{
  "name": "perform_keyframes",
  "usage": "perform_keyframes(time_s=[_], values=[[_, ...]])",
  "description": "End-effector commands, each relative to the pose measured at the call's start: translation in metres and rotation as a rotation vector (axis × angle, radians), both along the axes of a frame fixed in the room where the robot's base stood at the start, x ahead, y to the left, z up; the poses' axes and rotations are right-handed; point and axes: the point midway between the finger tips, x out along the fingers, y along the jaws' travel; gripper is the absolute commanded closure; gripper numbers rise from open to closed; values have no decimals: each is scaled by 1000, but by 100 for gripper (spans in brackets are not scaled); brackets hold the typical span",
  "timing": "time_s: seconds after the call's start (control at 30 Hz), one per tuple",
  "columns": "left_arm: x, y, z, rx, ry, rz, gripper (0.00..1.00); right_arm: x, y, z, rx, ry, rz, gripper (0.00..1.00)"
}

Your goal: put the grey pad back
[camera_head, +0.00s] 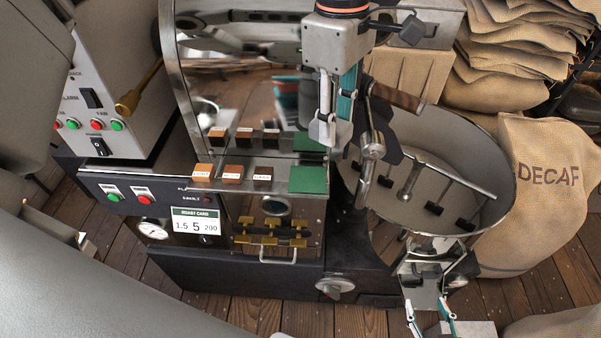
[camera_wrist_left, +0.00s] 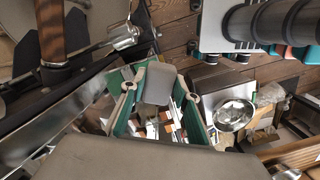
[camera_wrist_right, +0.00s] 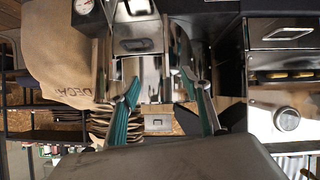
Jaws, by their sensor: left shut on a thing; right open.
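My left gripper (camera_head: 333,128) hangs at upper middle in the head view, in front of the roaster's shiny face, its fingers pointing down. It is shut on the grey pad (camera_wrist_left: 158,84), which shows as a small rounded grey piece between the green fingers in the left wrist view. My right gripper (camera_head: 428,312) is low at the right, below the cooling pan. Its teal fingers stand apart with nothing between them in the right wrist view (camera_wrist_right: 168,108).
A shelf below my left gripper holds small brown sample blocks (camera_head: 232,173) and a green square (camera_head: 308,179). The round cooling pan (camera_head: 470,150) with stirring arms stands right. A DECAF sack (camera_head: 548,190) is beyond it. A roast card (camera_head: 196,221) is on the front panel.

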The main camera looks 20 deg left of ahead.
Motion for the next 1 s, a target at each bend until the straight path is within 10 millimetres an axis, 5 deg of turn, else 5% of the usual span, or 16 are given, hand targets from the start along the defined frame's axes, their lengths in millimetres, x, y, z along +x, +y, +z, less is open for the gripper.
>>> perform_keyframes(time_s=[0.2, 0.33, 1.0], values=[[26, 32, 27, 38, -10, 109, 84, -18, 2, -9, 10, 55, -3, 53], [30, 38, 24, 47, -7, 128, 84, -21, 2, -11, 11, 65, -4, 53], [29, 37, -118, 45, -6, 128, 84, -21, 2, -11, 12, 65, -4, 53]])
